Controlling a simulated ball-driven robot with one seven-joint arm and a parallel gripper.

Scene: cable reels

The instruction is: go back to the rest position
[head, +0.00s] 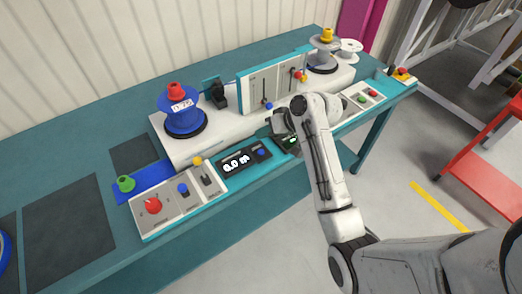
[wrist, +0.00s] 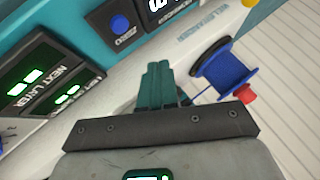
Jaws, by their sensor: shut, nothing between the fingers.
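The blue reel (head: 183,112) with a red knob stands upright on the machine's left side, apart from my gripper. It also shows in the wrist view (wrist: 228,70).
A grey reel (head: 323,54) stands at the back right. A red bench (head: 480,150) is at the right, with open floor before it.

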